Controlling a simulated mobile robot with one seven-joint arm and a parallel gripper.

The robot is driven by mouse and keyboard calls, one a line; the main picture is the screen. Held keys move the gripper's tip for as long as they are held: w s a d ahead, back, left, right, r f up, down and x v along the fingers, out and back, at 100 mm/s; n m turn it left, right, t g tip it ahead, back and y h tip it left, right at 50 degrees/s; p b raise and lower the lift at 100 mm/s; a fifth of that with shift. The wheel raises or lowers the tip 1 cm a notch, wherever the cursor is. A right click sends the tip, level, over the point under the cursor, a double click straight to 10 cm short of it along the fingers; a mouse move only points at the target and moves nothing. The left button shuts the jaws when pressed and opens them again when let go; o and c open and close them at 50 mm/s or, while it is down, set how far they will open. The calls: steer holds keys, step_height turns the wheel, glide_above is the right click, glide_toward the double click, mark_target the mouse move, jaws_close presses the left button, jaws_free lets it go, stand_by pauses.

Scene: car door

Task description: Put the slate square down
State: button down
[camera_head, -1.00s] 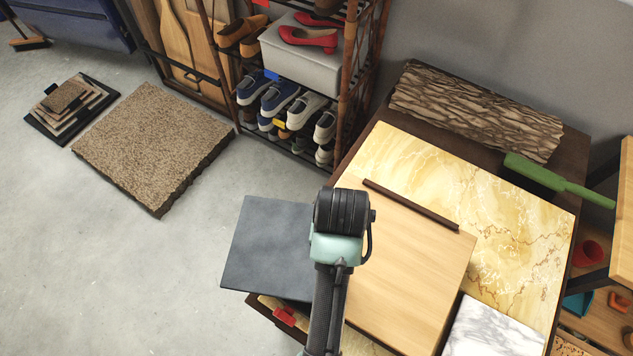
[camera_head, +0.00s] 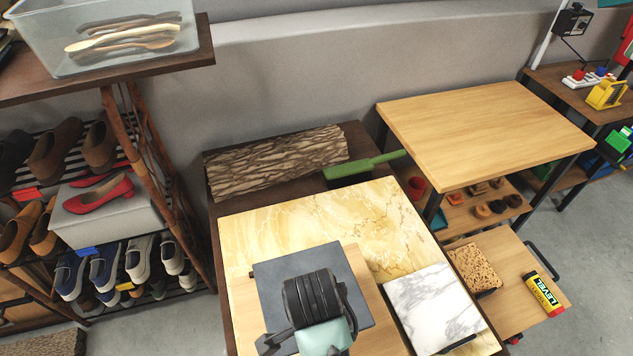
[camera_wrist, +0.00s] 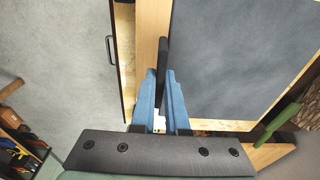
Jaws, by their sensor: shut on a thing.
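The slate square (camera_head: 285,262) is a flat dark grey slab. In the head view it lies over a light wooden board (camera_head: 375,315) on the yellow marble top (camera_head: 345,220); I cannot tell whether it touches the board or hangs just above it. My wrist covers part of the slate, and the fingertips are hidden there. In the wrist view my gripper (camera_wrist: 163,95) has its blue fingers close together on a thin dark bar at the left side of the slate (camera_wrist: 235,60), which fills the right of that view.
A white marble tile (camera_head: 433,308) lies right of the wooden board. Behind stand a bark-textured block (camera_head: 275,160) and a green brush-like tool (camera_head: 365,166). A shoe rack (camera_head: 150,180) is at the left. The wooden table (camera_head: 485,125) at back right has a bare top.

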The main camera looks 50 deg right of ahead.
step_height(320, 180, down, 10)
steer(key=shift+r, duration=0.2)
steer(key=c, duration=0.9)
jaws_free()
steer(key=shift+s, duration=0.1)
steer(key=r, duration=0.4)
steer(key=a+r, duration=0.1)
steer(key=r, duration=0.3)
steer(key=r+p, duration=0.1)
steer(key=r, duration=0.3)
steer(key=shift+w+a, duration=0.15)
steer(key=shift+w, duration=0.25)
